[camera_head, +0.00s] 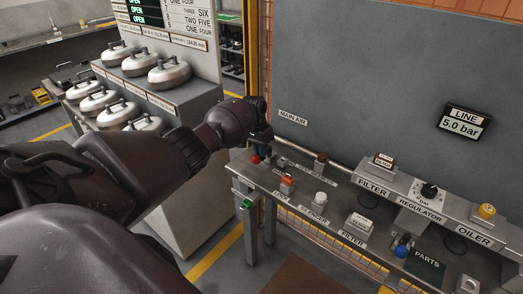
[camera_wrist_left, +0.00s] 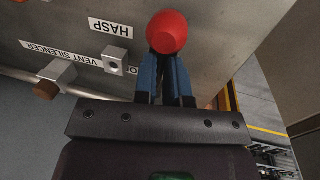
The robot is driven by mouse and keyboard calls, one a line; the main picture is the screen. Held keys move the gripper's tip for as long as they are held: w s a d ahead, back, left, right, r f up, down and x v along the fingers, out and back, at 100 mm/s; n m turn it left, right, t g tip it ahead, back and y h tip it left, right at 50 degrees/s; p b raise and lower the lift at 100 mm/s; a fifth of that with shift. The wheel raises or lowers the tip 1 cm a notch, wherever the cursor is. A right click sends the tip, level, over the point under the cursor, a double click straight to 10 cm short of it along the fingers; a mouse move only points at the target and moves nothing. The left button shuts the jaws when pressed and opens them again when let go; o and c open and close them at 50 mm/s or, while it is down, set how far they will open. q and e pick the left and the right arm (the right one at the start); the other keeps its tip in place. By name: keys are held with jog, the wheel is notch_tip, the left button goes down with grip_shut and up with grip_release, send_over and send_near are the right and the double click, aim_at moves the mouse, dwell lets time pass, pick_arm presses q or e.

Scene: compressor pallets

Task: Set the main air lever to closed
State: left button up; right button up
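The main air lever's red ball knob (camera_wrist_left: 167,32) shows at the top middle of the left wrist view. My left gripper (camera_wrist_left: 166,62) has its blue fingers drawn close together right at the knob, with only a narrow gap, and appears shut on the lever. The lever's shaft is hidden by the fingers. In the head view my left gripper (camera_head: 260,146) is at the left end of the bench, below and left of the MAIN AIR label (camera_head: 293,117), and largely covers the lever. The lever's exact angle cannot be read. My right gripper is not in view.
The line display (camera_head: 464,123) reads 5.0 bar. The bench right of the gripper holds a silencer (camera_head: 320,198), a filter (camera_head: 359,224) and a parts mat (camera_head: 425,266). A regulator knob (camera_head: 429,191) sits behind. Metal canisters (camera_head: 170,72) stand left on a grey stand.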

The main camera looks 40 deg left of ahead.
pick_arm(q)
jog(key=o, duration=0.4)
jog(key=shift+s+f, duration=0.15)
jog(key=shift+s, duration=0.1)
jog(key=shift+o, duration=0.2)
jog(key=shift+w, duration=0.1)
notch_tip(320, 180, up, 11)
jog(key=a+p, duration=0.1)
jog(key=a, duration=0.1)
jog(key=shift+f+p, duration=0.15)
jog(key=shift+p, duration=0.25)
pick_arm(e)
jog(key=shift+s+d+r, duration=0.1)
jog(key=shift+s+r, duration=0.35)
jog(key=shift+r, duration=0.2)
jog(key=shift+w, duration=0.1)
